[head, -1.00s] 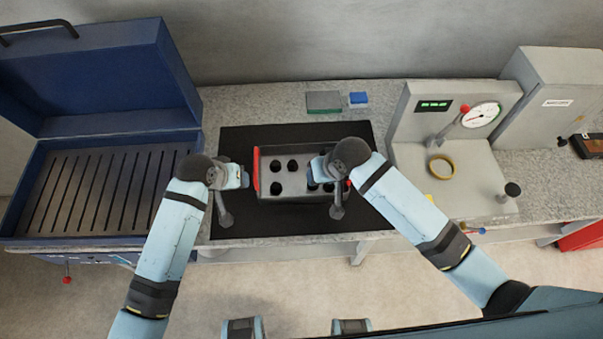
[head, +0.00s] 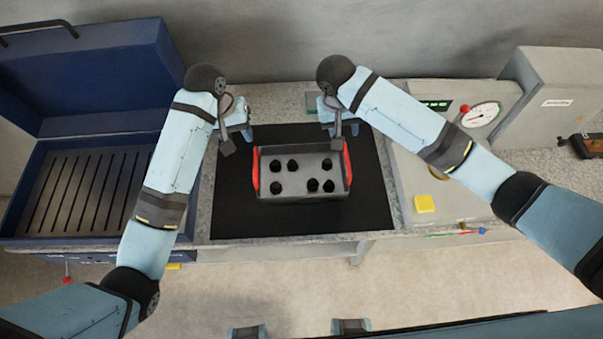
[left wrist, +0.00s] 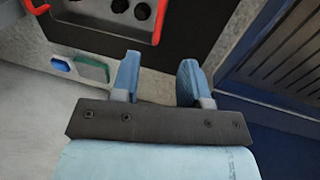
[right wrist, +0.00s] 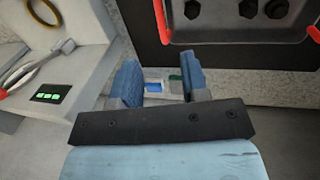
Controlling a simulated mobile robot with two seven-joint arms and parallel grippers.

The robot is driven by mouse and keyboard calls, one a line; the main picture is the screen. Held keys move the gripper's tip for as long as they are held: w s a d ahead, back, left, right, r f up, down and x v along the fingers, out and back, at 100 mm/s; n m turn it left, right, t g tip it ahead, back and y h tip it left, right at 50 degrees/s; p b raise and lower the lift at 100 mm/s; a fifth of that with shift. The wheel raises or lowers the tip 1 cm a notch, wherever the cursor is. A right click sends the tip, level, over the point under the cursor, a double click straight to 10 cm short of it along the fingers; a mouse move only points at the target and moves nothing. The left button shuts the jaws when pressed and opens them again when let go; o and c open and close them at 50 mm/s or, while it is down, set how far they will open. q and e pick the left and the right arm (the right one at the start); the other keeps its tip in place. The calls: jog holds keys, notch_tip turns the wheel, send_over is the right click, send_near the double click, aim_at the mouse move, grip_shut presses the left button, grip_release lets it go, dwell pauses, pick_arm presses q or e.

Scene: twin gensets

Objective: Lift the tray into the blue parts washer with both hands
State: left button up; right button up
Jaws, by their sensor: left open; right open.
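The grey tray (head: 300,195) lies on a black mat (head: 230,205) on the bench. It has several dark round holes or parts and a red handle at each end, the left handle (head: 256,171) and the right handle (head: 348,165). The blue parts washer (head: 100,190) stands at the left with its lid up and a slatted floor. My left gripper (head: 243,134) is open and empty, behind the tray's left end; its fingers also show in the left wrist view (left wrist: 160,75). My right gripper (head: 340,129) is open and empty, behind the right end, with its fingers in the right wrist view (right wrist: 160,85).
A test stand with a gauge (head: 482,114) stands right of the mat, partly hidden by my right arm. A yellow block (head: 425,204) lies on it. A green box shows in the left wrist view (left wrist: 92,68). The wall closes off the back.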

aim_at(255, 162)
pick_arm(q)
jog(key=d+f, duration=0.1)
jog(key=f, duration=0.7)
jog(key=d+f, duration=0.1)
jog(key=f, duration=0.4)
jog(key=shift+d, duration=0.3)
pick_arm(e)
jog(key=d+f, duration=0.1)
jog(key=f, duration=0.7)
jog(key=d+f, duration=0.1)
jog(key=f, duration=0.4)
jog(key=shift+d, duration=0.3)
pick_arm(q)
grip_shut()
pick_arm(e)
grip_shut()
pick_arm(q)
jog(key=shift+r, duration=0.1)
pick_arm(e)
jog(key=shift+r, duration=0.1)
